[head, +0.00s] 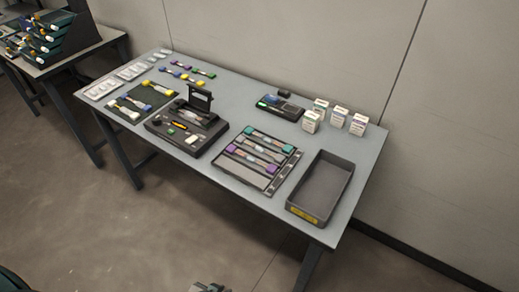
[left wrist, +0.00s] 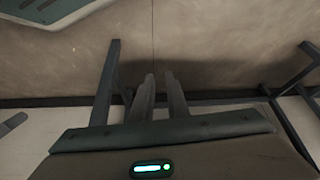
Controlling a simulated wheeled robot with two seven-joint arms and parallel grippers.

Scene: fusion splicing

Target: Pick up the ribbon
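Several short ribbons with coloured ends show in the head view. Some lie in a dark tray (head: 247,178) with teal and purple ends, such as the purple-ended ribbon (head: 247,160). Others lie on a dark mat (head: 125,103) with yellow ends, and a few lie loose at the back left of the table, such as the green-ended ribbon (head: 203,72). The pictures do not tell which one is meant. My left gripper's two fingers (left wrist: 161,88) show in the left wrist view, apart with nothing between them, away from the ribbons. My right gripper is not identifiable.
A black splicer with its lid up (head: 186,130) stands mid-table. An empty grey bin (head: 322,185) sits at the right end. A handheld device (head: 280,108) and several small white boxes (head: 340,115) stand behind. A second table with racks (head: 45,40) is at the far left.

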